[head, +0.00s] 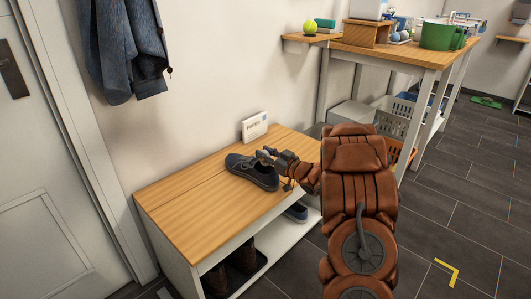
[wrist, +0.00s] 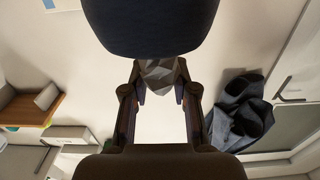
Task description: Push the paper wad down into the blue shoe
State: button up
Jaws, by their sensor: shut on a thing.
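The dark blue shoe (head: 252,174) lies upright on the wooden bench top (head: 200,191). Its dark, rounded side (wrist: 150,25) fills the top of the wrist view. My gripper (head: 266,156) is at the shoe's upper part, by its opening. In the wrist view, my gripper's two fingers (wrist: 160,78) are shut on a crumpled grey paper wad (wrist: 160,72). The far end of the wad is hidden behind the shoe's edge, so I cannot tell how deep it sits.
A small white sign (head: 254,126) stands at the back of the bench. Another blue shoe (head: 296,212) is on the shelf below, with dark boots (head: 244,255) on a tray. The bench's left half is clear. A denim jacket (head: 124,45) hangs on the wall.

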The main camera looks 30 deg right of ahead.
jog(key=shift+f, duration=0.75)
jog(key=o, duration=0.8)
jog(key=shift+o, duration=0.2)
jog(key=shift+r+p, duration=3)
jog(key=shift+r, duration=1)
